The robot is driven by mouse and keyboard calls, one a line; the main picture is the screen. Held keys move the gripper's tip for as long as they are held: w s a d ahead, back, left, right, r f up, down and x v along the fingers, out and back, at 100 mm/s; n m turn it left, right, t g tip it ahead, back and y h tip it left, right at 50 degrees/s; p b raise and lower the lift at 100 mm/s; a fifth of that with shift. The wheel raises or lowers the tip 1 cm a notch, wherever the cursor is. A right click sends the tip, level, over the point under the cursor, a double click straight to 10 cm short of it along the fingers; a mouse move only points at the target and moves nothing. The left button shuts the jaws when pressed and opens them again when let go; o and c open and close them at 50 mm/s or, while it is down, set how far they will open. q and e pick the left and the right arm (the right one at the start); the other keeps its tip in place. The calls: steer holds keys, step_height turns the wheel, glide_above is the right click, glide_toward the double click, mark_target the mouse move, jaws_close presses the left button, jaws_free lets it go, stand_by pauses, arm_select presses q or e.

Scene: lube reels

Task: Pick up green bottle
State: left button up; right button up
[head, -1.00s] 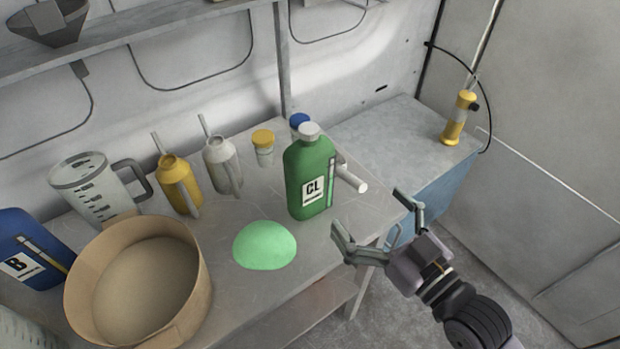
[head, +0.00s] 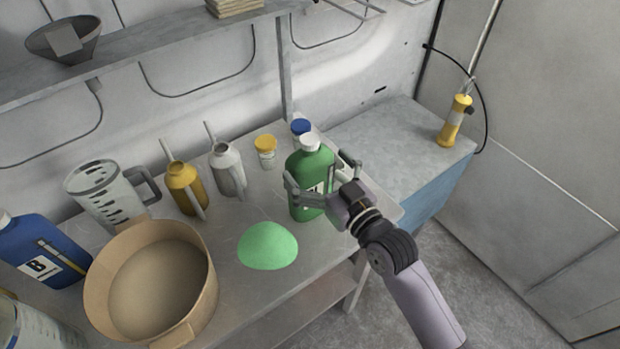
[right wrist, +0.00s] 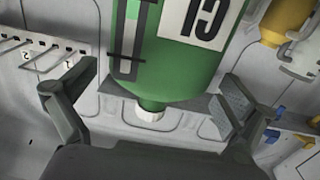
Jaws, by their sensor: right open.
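The green bottle (head: 311,165) with a white cap stands upright on the grey workbench in the head view. My right gripper (head: 322,178) is at the bottle, its open fingers on either side of the body and partly covering the label. In the right wrist view the bottle (right wrist: 165,62) shows upside down between the open fingers (right wrist: 160,95), with gaps visible on both sides. My left gripper is not in view.
A green dome (head: 267,246) and a tan round container (head: 205,290) are left of the bottle. A blue-capped container (head: 300,127) and a yellow-lidded jar (head: 265,146) stand behind it. Oil cans (head: 184,186), a clear jug (head: 98,196) and a blue bottle (head: 38,250) stand further left.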

steer(key=shift+x, duration=1.25)
steer(key=shift+c, duration=0.4)
steer(key=c, duration=1.7)
steer(key=shift+r, duration=0.2)
